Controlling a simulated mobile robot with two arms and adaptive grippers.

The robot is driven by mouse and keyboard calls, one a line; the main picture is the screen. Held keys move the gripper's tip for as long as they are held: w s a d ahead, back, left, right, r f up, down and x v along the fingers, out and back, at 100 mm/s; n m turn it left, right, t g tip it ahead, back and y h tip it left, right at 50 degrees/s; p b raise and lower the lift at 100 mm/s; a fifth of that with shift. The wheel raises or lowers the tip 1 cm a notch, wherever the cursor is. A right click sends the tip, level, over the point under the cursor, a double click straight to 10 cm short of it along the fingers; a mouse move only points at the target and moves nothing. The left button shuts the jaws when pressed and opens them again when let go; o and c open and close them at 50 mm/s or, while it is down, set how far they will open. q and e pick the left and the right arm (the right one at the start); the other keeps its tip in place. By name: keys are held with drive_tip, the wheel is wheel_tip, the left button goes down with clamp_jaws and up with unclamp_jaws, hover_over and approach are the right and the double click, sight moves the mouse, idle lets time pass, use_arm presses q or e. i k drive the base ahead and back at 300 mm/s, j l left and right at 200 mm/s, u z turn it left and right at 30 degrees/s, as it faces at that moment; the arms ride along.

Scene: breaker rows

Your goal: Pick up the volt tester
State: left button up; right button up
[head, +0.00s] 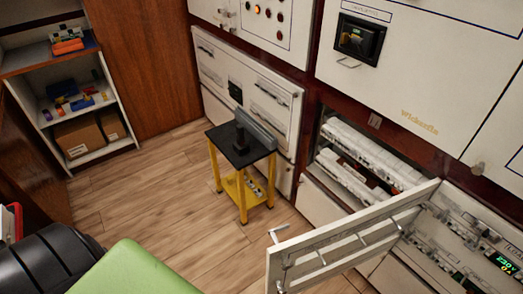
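I cannot tell for sure which thing is the volt tester. A small dark upright object (241,138) stands on the black top of a yellow stand (242,190), with a grey bar-like object (256,128) behind it. An orange and dark item (67,41) lies on top of the shelf unit at the upper left. Several small coloured items, among them blue ones (83,103), lie on the shelf below it. Neither of my grippers shows in the head view.
An open white panel door (345,240) juts out at the lower right, beside a compartment with breaker rows (370,155). Cardboard boxes (79,137) sit on the low shelf. A green surface (135,272) and a black ribbed object (60,262) fill the lower left. Wooden floor (150,200) is clear left of the stand.

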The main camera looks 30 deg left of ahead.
sight(240, 129)
drive_tip(key=j+u, duration=0.55)
drive_tip(key=u, duration=0.15)
drive_tip(key=j+u, duration=0.35)
drive_tip(key=i+j+u, duration=0.15)
drive_tip(key=i+j, duration=0.3)
drive_tip(key=i, duration=0.05)
